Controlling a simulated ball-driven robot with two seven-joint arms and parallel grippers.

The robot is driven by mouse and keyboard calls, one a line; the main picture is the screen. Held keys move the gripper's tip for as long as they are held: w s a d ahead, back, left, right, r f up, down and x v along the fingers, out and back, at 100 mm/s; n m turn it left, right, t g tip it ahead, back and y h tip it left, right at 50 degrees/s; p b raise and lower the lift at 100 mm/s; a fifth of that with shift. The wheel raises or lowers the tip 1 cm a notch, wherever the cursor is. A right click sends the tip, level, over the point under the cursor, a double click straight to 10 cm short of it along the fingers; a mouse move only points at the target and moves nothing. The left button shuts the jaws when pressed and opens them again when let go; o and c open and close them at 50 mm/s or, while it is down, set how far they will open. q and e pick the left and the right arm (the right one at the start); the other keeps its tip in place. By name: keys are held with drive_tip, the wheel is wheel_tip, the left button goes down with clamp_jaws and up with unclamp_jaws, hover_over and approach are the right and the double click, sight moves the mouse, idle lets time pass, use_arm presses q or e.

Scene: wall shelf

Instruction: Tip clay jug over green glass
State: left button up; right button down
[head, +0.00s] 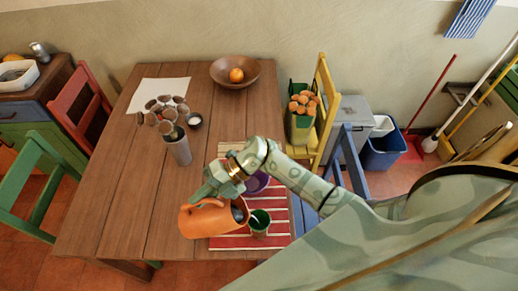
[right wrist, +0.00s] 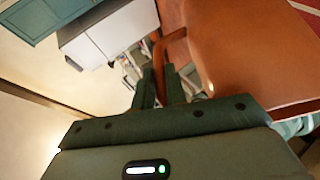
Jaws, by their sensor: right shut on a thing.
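The orange clay jug (head: 210,219) is tipped well over on its side above the striped mat, its dark mouth facing right toward the green glass. The green glass (head: 260,222) stands upright on the mat, right beside the jug's mouth. My right gripper (head: 201,194) is shut on the jug. In the right wrist view, the fingers (right wrist: 160,84) are at the handle of the jug (right wrist: 250,55), whose body fills the upper right. I cannot see any liquid stream. My left gripper is not in view.
A red-and-white striped mat (head: 228,242) lies under the glass, with a purple vessel (head: 258,181) behind it, partly hidden by my arm. The table's left side is clear.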

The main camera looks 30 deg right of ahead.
sight(188, 213)
drive_tip(key=shift+s+d+r+y+b, duration=0.25)
drive_tip(key=shift+d+r+y+b, duration=0.2)
drive_tip(key=shift+r, duration=0.2)
idle(2.9)
